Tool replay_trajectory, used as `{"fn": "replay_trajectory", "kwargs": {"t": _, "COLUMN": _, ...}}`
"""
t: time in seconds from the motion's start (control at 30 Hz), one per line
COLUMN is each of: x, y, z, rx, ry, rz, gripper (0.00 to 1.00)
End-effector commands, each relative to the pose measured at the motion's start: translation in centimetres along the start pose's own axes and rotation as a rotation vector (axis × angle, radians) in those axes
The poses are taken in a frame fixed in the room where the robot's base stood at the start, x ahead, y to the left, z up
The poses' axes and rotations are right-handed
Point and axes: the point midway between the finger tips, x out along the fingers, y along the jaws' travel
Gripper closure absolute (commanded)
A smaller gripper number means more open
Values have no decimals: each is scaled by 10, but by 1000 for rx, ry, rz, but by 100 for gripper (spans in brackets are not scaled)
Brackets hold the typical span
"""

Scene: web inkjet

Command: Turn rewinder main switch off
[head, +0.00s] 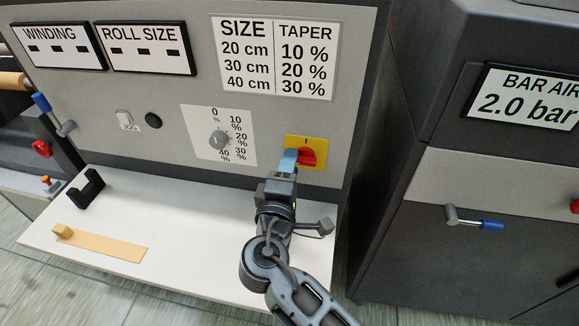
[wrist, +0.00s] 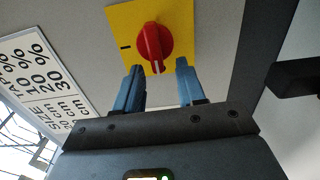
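The rewinder main switch is a red rotary knob (head: 308,157) on a yellow plate (head: 319,146) at the lower right of the grey panel. In the wrist view the red knob (wrist: 153,42) carries a white line at its lower end, and the yellow plate (wrist: 183,13) has a black bar mark at its left. My gripper (head: 289,158) has blue fingers and is in front of the plate, at the knob's left in the head view. In the wrist view my gripper (wrist: 159,68) is open and empty, its fingertips apart just below the knob; contact cannot be told.
A grey taper dial (head: 219,140) is left of the switch, with a JOG button (head: 124,118) farther left. Below is a white shelf (head: 190,255) with a black holder (head: 86,189) and a tan strip (head: 105,243). A dark cabinet (head: 470,240) stands at the right.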

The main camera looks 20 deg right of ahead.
Motion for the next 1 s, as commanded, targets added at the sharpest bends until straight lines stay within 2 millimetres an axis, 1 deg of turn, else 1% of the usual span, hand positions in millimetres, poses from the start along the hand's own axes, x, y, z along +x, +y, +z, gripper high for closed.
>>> {"fn": "replay_trajectory", "kwargs": {"t": 0.17, "x": 0, "y": 0, "z": 0, "rx": 1, "ry": -1, "rz": 1, "gripper": 61}}
{"fn": "replay_trajectory", "kwargs": {"t": 0.27, "x": -3, "y": 0, "z": 0, "rx": 1, "ry": 0, "rz": 1, "gripper": 61}}
{"fn": "replay_trajectory", "kwargs": {"t": 0.37, "x": -13, "y": 0, "z": -1, "rx": 1, "ry": 2, "rz": 1, "gripper": 61}}
{"fn": "replay_trajectory", "kwargs": {"t": 0.6, "x": -53, "y": -1, "z": 0, "rx": 1, "ry": 3, "rz": 0, "gripper": 61}}
{"fn": "replay_trajectory", "kwargs": {"t": 0.7, "x": -65, "y": -1, "z": 0, "rx": 1, "ry": 1, "rz": 0, "gripper": 61}}
{"fn": "replay_trajectory", "kwargs": {"t": 0.83, "x": -76, "y": 0, "z": 0, "rx": 1, "ry": 1, "rz": 1, "gripper": 61}}
{"fn": "replay_trajectory", "kwargs": {"t": 1.0, "x": -78, "y": 0, "z": 0, "rx": 0, "ry": -1, "rz": 0, "gripper": 61}}
